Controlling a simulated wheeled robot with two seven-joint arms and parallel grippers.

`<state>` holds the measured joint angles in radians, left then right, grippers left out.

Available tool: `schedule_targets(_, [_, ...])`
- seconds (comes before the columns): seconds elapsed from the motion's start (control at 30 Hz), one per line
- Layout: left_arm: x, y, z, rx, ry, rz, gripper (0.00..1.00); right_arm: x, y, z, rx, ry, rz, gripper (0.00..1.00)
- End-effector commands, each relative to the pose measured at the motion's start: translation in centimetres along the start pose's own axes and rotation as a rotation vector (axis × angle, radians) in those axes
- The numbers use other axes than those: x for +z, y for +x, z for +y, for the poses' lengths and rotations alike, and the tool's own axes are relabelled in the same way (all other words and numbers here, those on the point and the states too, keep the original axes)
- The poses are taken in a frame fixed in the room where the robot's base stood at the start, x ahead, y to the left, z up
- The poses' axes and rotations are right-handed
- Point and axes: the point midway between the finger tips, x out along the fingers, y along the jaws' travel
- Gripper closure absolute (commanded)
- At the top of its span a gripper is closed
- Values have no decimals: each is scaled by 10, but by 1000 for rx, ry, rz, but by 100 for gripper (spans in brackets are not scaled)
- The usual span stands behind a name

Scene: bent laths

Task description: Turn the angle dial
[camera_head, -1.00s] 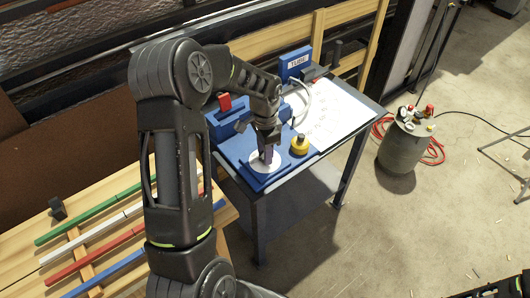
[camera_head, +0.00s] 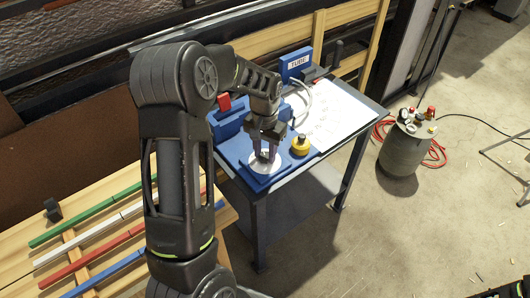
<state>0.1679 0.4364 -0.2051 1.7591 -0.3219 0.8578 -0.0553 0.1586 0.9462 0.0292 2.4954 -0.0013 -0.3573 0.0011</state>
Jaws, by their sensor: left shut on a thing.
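The angle dial (camera_head: 259,168) is a white disc on the blue base plate of the machine on the dark table. My left arm comes in from the left, and my left gripper (camera_head: 265,156) points down over the dial. Its two fingers are shut on the dial's knob at the middle of the disc. The fingers hide most of the knob, and the dial's marks are too small to read. My right gripper is not in view; a dark part at the bottom right corner looks like my right arm.
A yellow button (camera_head: 300,146) stands just right of the dial. A blue "TUBE" box (camera_head: 297,64) and a white sheet (camera_head: 338,115) are behind it. Coloured laths (camera_head: 92,262) lie on a wooden rack at left. A grey tank (camera_head: 405,148) stands on the floor at right.

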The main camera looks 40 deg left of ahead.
Motion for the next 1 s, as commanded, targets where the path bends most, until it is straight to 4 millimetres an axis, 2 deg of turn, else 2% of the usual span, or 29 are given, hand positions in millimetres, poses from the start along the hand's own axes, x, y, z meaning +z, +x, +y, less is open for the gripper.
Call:
schedule_targets(0.37, [0,0,0,-1,-8,1,100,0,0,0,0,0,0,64])
schedule_targets(0.4, [0,0,0,-1,-8,1,65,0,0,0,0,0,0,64])
schedule_targets(0.67, [0,0,0,0,-7,1,44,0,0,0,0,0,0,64])
schedule_targets(1.0, [0,-4,0,-1,-7,2,44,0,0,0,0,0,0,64])
